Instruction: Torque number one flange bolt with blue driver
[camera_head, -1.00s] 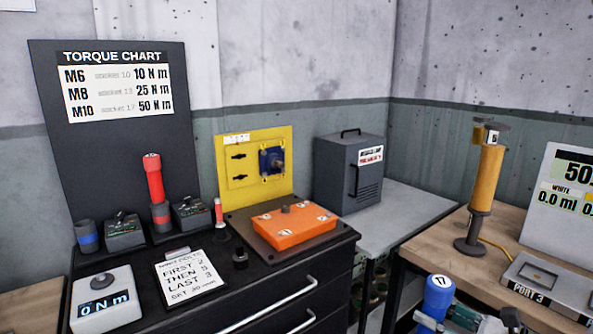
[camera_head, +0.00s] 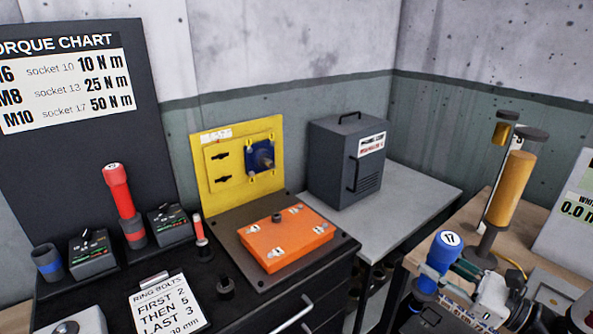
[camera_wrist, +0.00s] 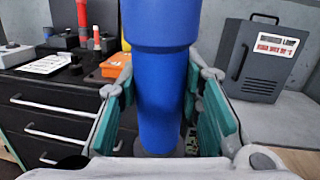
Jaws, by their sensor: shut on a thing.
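The blue driver (camera_head: 438,262) has a round cap marked 17 and is held upright at the lower right in the head view. My gripper (camera_head: 432,275) is shut on its shaft; in the wrist view the blue driver (camera_wrist: 160,80) stands between the two green-padded fingers. The orange flange plate (camera_head: 286,240) lies on a dark base on the black cabinet, left of my gripper and apart from it. Several small numbered bolt spots show on its top, but the numbers are too small to read. A dark stud rises near its far edge.
A red driver (camera_head: 118,190) stands in a holder beside small dark boxes (camera_head: 170,222). A note (camera_head: 165,305) reads "first 2, then 5, last 3". A yellow panel (camera_head: 235,165) and a grey cabinet (camera_head: 345,165) stand behind. An amber cylinder (camera_head: 510,190) stands at right.

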